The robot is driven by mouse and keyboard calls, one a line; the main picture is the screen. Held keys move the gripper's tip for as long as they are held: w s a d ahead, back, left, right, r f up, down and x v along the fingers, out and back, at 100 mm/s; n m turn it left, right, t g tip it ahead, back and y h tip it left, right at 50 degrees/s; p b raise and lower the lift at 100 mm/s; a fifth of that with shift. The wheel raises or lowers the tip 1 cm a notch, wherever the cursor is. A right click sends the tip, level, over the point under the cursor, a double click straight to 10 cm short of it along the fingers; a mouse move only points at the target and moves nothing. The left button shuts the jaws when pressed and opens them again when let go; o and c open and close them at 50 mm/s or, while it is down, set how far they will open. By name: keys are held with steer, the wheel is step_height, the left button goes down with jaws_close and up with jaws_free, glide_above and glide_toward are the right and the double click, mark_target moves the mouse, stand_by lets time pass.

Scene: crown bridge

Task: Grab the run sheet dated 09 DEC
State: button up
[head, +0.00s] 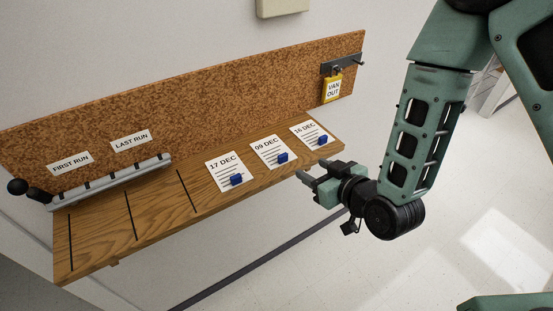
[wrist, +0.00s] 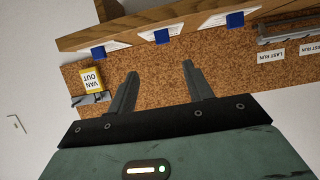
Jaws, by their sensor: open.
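The sheet headed 09 DEC (head: 267,147) lies on the wooden shelf between the 17 DEC sheet (head: 223,166) and the 16 DEC sheet (head: 307,129). Each sheet has a blue block near its lower edge. My gripper (head: 312,172) is open and empty, off the shelf's front edge near its right end. In the wrist view, my open fingers (wrist: 160,69) show before the corkboard, with the middle sheet (wrist: 178,28) and its blue block beyond the fingertips. The dates cannot be read there.
A corkboard (head: 200,95) rises behind the shelf (head: 155,222). A yellow VAN OUT tag (head: 333,89) hangs at its right end. A grey rail (head: 110,183) with a black knob runs below the FIRST RUN and LAST RUN labels. The shelf's left sections are bare.

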mark_target(283, 155)
steer(key=f+b, duration=0.1)
steer(key=b, duration=0.2)
steer(key=shift+w+a, duration=0.3)
steer(key=shift+w, duration=0.1)
steer(key=shift+b, duration=0.75)
steer(key=b, duration=0.3)
steer(key=shift+w+a+b, duration=0.2)
steer(key=shift+b, duration=0.1)
steer(key=x, duration=0.7)
steer(key=shift+r+p, duration=0.15)
steer(key=shift+p, duration=0.25)
steer(key=shift+a+x, duration=0.2)
steer(key=shift+x, duration=2.55)
steer(key=shift+s, duration=0.2)
steer(key=c, duration=1.1)
